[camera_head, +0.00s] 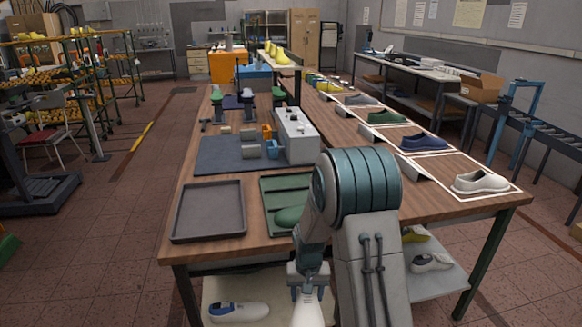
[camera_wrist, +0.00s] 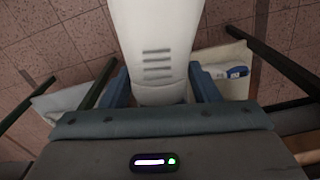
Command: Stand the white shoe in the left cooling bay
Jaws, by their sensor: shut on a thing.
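My gripper (camera_head: 308,289) is low in front of the table's near edge, shut on a smooth white thing (camera_head: 307,313) that looks like the white shoe and hangs down out of the head view. In the wrist view it (camera_wrist: 156,45) shows between the blue fingers of my gripper (camera_wrist: 161,88), with several grey slots on its face. Its far end is cut off. A green divided tray (camera_head: 286,183) lies near the table's front edge, with a green shoe-like form (camera_head: 290,216) in it, partly behind my arm. I cannot tell which place is the left cooling bay.
An empty grey tray (camera_head: 208,232) lies left of the green one. Another white shoe (camera_head: 480,182) and a navy shoe (camera_head: 423,142) stand in white-outlined spaces at right. A white-and-blue shoe (camera_head: 238,311) lies on the lower shelf. A grey-white box (camera_head: 296,136) stands behind the green tray.

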